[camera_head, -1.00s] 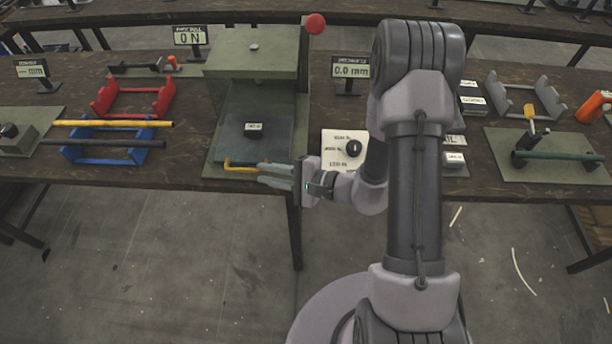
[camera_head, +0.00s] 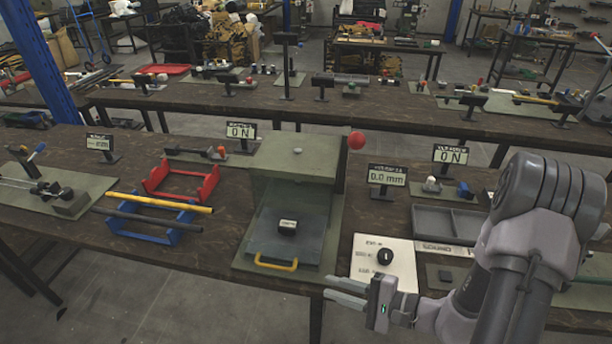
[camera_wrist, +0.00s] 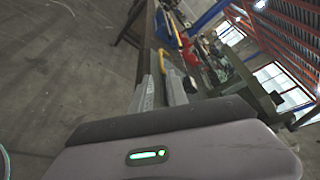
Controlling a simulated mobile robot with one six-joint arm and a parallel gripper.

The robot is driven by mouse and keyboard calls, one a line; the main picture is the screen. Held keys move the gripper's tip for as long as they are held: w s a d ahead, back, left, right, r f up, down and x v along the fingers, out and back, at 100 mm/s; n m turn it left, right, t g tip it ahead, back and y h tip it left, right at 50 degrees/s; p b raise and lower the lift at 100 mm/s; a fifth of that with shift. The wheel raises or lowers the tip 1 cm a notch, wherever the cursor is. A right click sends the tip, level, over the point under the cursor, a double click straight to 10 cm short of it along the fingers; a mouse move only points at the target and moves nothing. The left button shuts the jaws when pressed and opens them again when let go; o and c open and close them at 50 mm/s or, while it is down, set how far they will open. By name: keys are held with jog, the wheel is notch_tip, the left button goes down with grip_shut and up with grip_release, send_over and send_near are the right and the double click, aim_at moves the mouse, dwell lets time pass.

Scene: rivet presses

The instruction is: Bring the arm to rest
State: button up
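My gripper (camera_head: 327,287) hangs just off the front edge of the wooden bench, right of the yellow drawer handle (camera_head: 276,266) and apart from it. Its two grey fingers are spread with a gap, and nothing shows between them. In the wrist view the fingers (camera_wrist: 160,82) also stand apart and empty. My arm comes in from the lower right. The grey-green press (camera_head: 298,158) stands on the bench, with a red ball knob (camera_head: 356,140) at its upper right. Its dark plate (camera_head: 299,240) carries a small labelled black block (camera_head: 288,226).
A white dial panel (camera_head: 400,262) lies close behind my gripper. A grey tray (camera_head: 445,221) and a 0.0 mm display (camera_head: 387,178) stand farther back. Red (camera_head: 180,183) and blue (camera_head: 150,230) racks sit at left. Open floor lies before the bench.

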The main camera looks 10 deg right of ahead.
jog(key=s+a+r+n+g+h, duration=0.4)
jog(key=s+a+r+n+g, duration=0.5)
jog(key=r, duration=0.3)
jog(key=s+d+r+t+h, duration=0.4)
jog(key=d+r+t+h, duration=0.1)
jog(key=r, duration=0.4)
jog(key=shift+s+d+t+h, duration=0.15)
jog(key=shift+d+t+h, duration=0.15)
jog(key=shift+h, duration=0.3)
dwell(0.3)
